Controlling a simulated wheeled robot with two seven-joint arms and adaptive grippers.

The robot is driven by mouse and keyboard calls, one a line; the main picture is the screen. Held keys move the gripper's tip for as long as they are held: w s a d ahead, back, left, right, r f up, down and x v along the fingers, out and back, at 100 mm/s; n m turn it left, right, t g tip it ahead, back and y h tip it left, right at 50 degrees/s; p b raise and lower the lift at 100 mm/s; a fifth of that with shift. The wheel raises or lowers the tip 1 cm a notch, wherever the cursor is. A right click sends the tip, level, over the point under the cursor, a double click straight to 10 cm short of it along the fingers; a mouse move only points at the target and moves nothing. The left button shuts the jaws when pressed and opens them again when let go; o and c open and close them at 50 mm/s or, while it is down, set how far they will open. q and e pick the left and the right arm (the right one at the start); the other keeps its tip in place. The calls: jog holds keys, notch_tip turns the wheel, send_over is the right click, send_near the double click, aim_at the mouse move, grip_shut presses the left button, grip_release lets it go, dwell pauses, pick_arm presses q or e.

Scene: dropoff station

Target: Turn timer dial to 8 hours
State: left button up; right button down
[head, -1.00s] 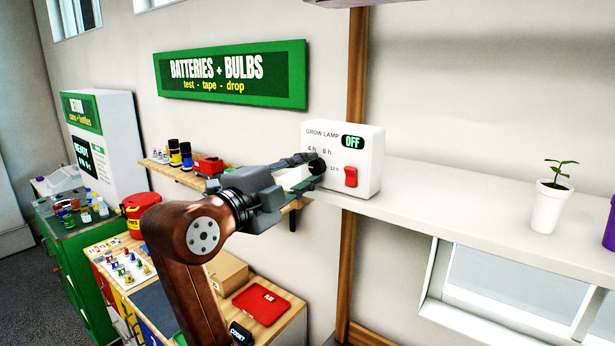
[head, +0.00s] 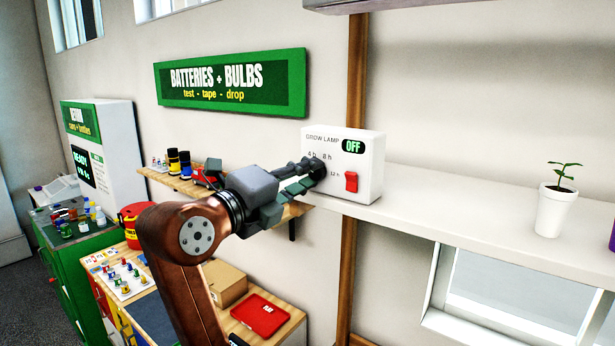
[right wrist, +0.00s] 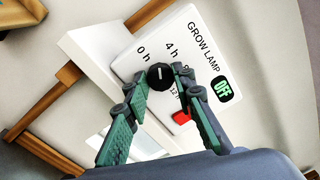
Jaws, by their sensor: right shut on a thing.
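The white grow lamp timer box (head: 372,150) stands on the shelf, with a green OFF display and a red switch (head: 351,182). Its black dial (right wrist: 160,77) shows in the right wrist view, a white mark on it pointing roughly between the 0 h and 4 h labels. The 12 h label is partly covered and the 8 h label is hidden there by a finger. My right gripper (head: 318,171) is at the box's front, its fingers closed on the dial and hiding most of it in the head view. My left gripper is not in view.
The white shelf (head: 430,220) runs right from the box, mostly clear, to a potted plant (head: 556,210). A lower wooden shelf (head: 155,168) with bottles and a red item lies left, behind my right arm. A workbench with a red tray (head: 260,315) is below.

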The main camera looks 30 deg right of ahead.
dwell(0.4)
jog(key=c, duration=1.6)
grip_release()
jog(key=v, duration=1.2)
jog(key=shift+a, duration=0.1)
